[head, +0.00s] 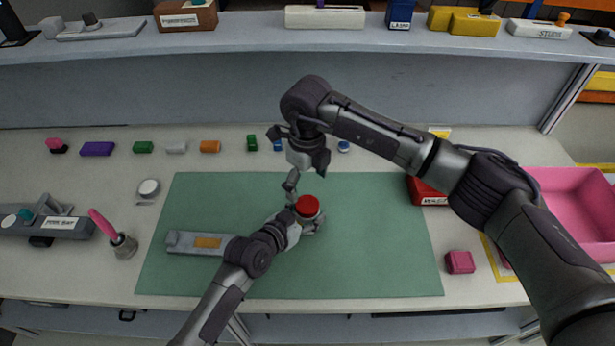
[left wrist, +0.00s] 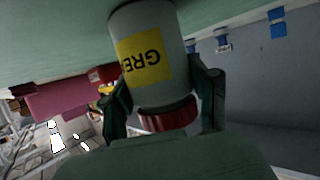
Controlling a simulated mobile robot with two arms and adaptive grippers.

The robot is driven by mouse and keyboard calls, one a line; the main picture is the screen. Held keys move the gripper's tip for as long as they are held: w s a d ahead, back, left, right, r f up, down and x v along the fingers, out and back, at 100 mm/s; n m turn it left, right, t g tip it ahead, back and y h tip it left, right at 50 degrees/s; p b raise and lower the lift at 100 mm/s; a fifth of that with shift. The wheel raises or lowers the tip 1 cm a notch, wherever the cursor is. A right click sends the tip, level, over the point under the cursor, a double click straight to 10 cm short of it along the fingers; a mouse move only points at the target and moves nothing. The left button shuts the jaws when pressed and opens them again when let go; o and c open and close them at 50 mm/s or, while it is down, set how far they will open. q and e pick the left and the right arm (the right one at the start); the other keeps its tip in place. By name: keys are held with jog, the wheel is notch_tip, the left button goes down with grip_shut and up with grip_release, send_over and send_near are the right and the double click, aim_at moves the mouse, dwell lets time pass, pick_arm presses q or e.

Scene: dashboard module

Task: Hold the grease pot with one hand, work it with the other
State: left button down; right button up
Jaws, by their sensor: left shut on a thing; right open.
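The grease pot is a pale cylinder with a yellow label reading "GRE" in the left wrist view (left wrist: 138,60). Its red lid (head: 307,205) shows from above in the head view, over the green mat. My left gripper (head: 306,222) is shut on the pot, with a finger on each side close to the lid in the left wrist view (left wrist: 165,100). The wrist picture shows the pot upside down. My right gripper (head: 301,158) is open and empty, behind the pot and slightly left of it in the head view. Its fingertips are hard to make out.
A grey device with an orange patch (head: 207,242) lies on the green mat (head: 380,260). A cup with a pink-handled tool (head: 122,245) stands left. A pink block (head: 460,262) and a pink bin (head: 575,205) are right. Several small coloured blocks line the back. The mat's front right is clear.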

aim_at(307, 204)
jog(key=m, duration=0.2)
jog(key=f+m, duration=0.1)
jog(key=m, duration=0.4)
jog(key=f+m, duration=0.1)
jog(key=m, duration=0.2)
jog(key=shift+f, duration=0.15)
notch_tip(307, 204, down, 5)
jog(key=shift+r, duration=0.1)
jog(key=shift+w+r+n, duration=0.1)
jog(key=shift+n, duration=0.3)
jog(key=n, duration=0.5)
jog(key=shift+n, duration=0.4)
jog(key=n, duration=2.1)
jog(key=shift+r, duration=0.1)
notch_tip(307, 204, up, 8)
jog(key=shift+f, duration=0.1)
